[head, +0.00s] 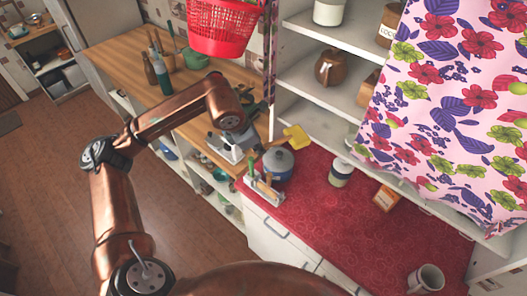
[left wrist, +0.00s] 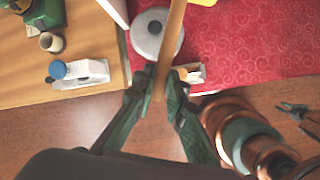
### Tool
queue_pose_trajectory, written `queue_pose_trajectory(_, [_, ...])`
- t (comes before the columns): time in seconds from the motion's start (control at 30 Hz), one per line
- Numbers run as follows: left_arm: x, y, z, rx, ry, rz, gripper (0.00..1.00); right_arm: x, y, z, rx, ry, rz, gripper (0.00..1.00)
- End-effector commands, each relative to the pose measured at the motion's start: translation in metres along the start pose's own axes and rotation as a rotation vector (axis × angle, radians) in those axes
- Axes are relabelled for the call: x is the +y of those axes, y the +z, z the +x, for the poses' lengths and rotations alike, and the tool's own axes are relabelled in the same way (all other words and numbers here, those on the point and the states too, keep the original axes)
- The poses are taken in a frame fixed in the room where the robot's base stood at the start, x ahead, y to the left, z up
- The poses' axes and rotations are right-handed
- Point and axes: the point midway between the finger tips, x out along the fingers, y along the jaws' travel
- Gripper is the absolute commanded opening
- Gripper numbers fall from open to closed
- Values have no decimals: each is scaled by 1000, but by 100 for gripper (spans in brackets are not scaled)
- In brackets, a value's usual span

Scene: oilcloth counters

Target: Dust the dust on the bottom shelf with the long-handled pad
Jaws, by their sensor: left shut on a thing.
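My left gripper (head: 258,152) is shut on the wooden handle of the long-handled pad. In the left wrist view its fingers (left wrist: 160,88) close around the handle (left wrist: 175,25). The yellow pad head (head: 296,137) is above the back of the red counter, beside the open shelves. Only a corner of yellow (left wrist: 204,2) shows at the top of the wrist view. The bottom shelf (head: 318,124) is pale and partly hidden by the floral curtain. I cannot make out dust on it. A dark pronged part (left wrist: 295,112) in the wrist view may be my right gripper; its state is unclear.
A lidded grey pot (head: 279,164) and a white utensil caddy (head: 262,186) stand close below the pad. A jar (head: 341,172), an orange box (head: 385,198) and a mug (head: 426,279) stand farther right. The floral curtain (head: 450,110) hangs over the shelves' right side. A red basket (head: 218,28) hangs above.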

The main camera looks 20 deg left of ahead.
Motion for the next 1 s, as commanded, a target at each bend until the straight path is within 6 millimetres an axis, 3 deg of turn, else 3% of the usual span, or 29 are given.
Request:
queue_pose_trajectory(0.27, [16,-2,2,1,-3,-7,0,0,-2,-8,2,0,0,24])
queue_pose_trajectory(1.0, [39,49,41,1,-2,-8,0,1,-4,-20,3,0,0,24])
